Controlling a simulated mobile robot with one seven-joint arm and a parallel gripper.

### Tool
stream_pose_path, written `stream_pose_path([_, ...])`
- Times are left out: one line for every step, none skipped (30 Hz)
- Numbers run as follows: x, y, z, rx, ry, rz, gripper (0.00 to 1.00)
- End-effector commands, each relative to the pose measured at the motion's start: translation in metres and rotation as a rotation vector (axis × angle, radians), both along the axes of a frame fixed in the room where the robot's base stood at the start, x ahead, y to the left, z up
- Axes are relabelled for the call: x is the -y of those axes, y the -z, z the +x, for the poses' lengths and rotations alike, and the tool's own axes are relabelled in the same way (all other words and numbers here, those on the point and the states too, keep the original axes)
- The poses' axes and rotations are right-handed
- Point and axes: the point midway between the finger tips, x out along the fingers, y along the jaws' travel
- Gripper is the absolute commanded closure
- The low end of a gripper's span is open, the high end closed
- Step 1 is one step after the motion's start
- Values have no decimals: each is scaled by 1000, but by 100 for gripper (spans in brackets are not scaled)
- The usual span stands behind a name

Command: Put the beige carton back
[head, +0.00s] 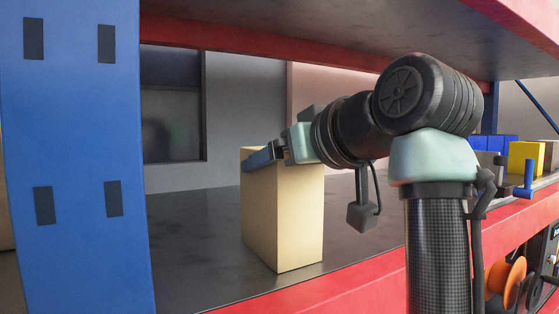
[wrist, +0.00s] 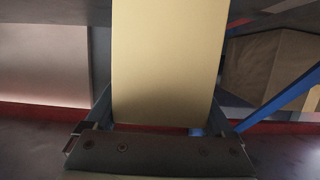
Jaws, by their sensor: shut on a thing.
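The beige carton (head: 280,220) is a tall upright box at the middle of the grey shelf in the head view. Its base is at or very near the shelf surface, close to the red front edge; I cannot tell whether it touches. My gripper (head: 264,156) reaches in from the right and is shut on the carton's upper part. In the wrist view the carton (wrist: 168,65) fills the middle, between the two fingers of my gripper (wrist: 160,128). The carton's far side is hidden.
The grey shelf (head: 190,240) is bare around the carton. A blue upright (head: 75,150) stands at left, and a red beam (head: 330,292) runs along the front. An upper shelf (head: 320,35) hangs overhead. A yellow box (head: 525,158) and blue boxes (head: 493,143) stand at far right.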

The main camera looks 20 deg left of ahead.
Motion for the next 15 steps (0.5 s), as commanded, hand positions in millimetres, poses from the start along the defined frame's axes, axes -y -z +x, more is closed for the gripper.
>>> stream_pose_path([0,1,0,0,0,0,7])
stream_pose_path([0,1,0,0,0,0,2])
stream_pose_path([0,1,0,0,0,0,0])
stream_pose_path([0,1,0,0,0,0,0])
stream_pose_path([0,1,0,0,0,0,0])
stream_pose_path([0,1,0,0,0,0,0])
stream_pose_path([0,1,0,0,0,0,0])
stream_pose_path([0,1,0,0,0,0,0])
stream_pose_path([0,0,0,0,0,0,0])
stream_pose_path([0,-1,0,0,0,0,0])
stream_pose_path([0,-3,0,0,0,0,0])
stream_pose_path([2,-2,-2,1,1,1,0])
stream_pose_path([4,-2,-3,2,1,1,0])
stream_pose_path([7,-3,-6,3,1,1,0])
stream_pose_path([11,-4,-10,4,0,1,0])
